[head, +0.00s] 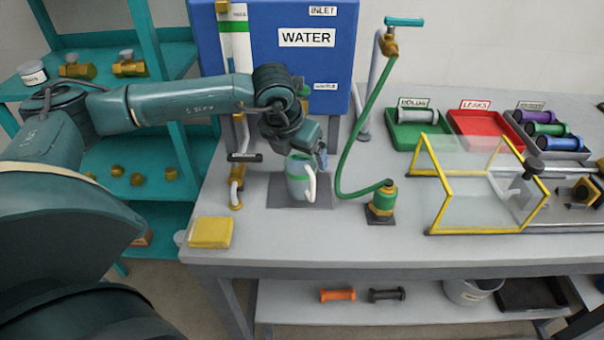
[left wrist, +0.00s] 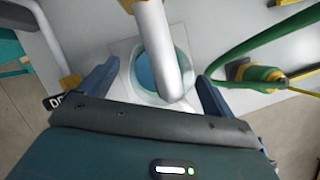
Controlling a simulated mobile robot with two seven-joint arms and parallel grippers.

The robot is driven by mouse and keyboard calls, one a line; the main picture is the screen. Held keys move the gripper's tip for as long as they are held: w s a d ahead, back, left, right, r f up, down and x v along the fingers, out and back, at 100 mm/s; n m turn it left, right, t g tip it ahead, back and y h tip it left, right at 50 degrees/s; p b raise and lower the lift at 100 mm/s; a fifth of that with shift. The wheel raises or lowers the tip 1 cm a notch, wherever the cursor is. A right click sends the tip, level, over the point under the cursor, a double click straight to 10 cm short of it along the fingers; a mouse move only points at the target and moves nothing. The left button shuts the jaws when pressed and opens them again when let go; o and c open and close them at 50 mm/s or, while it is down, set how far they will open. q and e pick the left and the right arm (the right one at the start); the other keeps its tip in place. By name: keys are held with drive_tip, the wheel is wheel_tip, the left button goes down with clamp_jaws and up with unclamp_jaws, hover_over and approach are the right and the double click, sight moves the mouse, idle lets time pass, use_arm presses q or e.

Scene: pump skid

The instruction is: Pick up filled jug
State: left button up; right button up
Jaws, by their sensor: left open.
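The jug (head: 300,178) is pale with a green band and a white handle, and it stands upright on a dark square mat (head: 314,202) on the bench. In the left wrist view the jug (left wrist: 146,85) shows from above, with blue water inside. My left gripper (head: 308,158) is at the top of the jug, its arm coming from the left. In the left wrist view the fingers of my left gripper (left wrist: 152,88) are open, one on each side of the jug. A pale pipe or spout (left wrist: 160,45) crosses over the jug there. My right gripper is not in view.
A blue water tank (head: 285,70) stands behind. A green hose (head: 350,170) runs down to a green and brass fitting (head: 382,200) right of the jug. A yellow cloth (head: 211,232) lies front left. Coloured trays (head: 485,128) and a yellow-framed guard (head: 480,190) stand at right.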

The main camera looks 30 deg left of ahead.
use_arm(q)
drive_tip(key=c, duration=1.6)
drive_tip(key=shift+c, duration=0.9)
drive_tip(key=shift+r, duration=0.1)
drive_tip(key=shift+r, duration=0.1)
